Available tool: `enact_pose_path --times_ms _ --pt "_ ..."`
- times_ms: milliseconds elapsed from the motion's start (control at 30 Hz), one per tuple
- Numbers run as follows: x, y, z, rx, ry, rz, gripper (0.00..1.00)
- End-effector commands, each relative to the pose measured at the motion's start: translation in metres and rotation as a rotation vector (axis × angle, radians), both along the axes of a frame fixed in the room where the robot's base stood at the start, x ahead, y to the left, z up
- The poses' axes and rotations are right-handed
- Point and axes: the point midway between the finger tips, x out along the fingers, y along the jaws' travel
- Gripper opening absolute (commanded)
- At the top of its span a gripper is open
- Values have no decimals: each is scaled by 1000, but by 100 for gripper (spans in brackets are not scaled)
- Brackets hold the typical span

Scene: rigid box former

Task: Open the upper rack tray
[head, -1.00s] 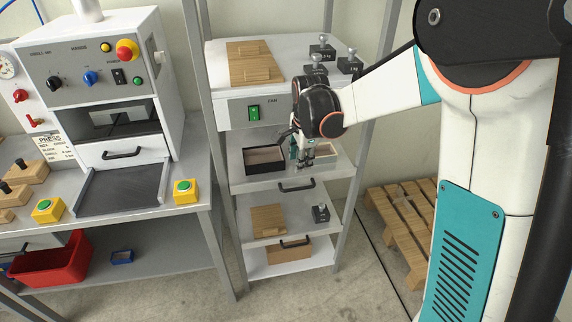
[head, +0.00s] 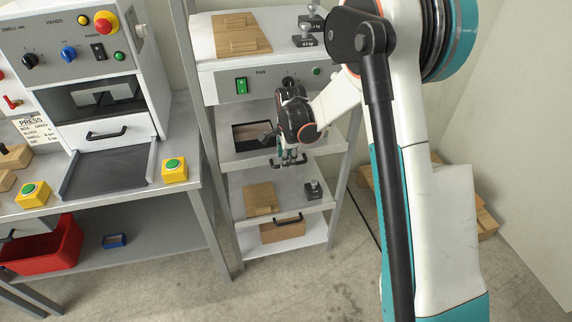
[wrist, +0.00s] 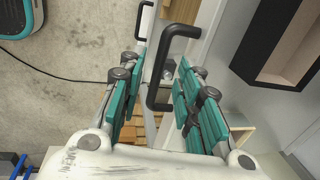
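The upper rack tray (head: 232,158) is the white tray on the middle level of the rack. Its black bar handle (wrist: 172,98) shows large in the wrist view, and partly beside my gripper in the head view. My gripper (head: 291,158) is at the tray's front, pointing down toward the handle. In the wrist view my gripper (wrist: 160,66) is open, its teal-padded fingers on either side of the handle with visible gaps. The tray looks pushed in. My gripper and wrist cover part of its front in the head view.
A dark open box (head: 252,134) stands on the upper tray. The lower tray (head: 236,214) carries a wooden board (head: 260,198) and a weight (head: 313,192), with its own handle (head: 287,220). A press bench stands left; a pallet (head: 484,215) lies right.

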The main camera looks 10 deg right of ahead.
Motion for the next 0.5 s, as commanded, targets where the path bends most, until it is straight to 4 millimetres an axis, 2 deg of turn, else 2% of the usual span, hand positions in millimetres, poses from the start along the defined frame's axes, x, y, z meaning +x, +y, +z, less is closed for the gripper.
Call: enact_pose_path --times_ms 33,200,500 --pt "2 0 -9 0 0 0 32" --pt "5 0 -23 0 0 0 32" --pt "5 0 -26 0 0 0 32"
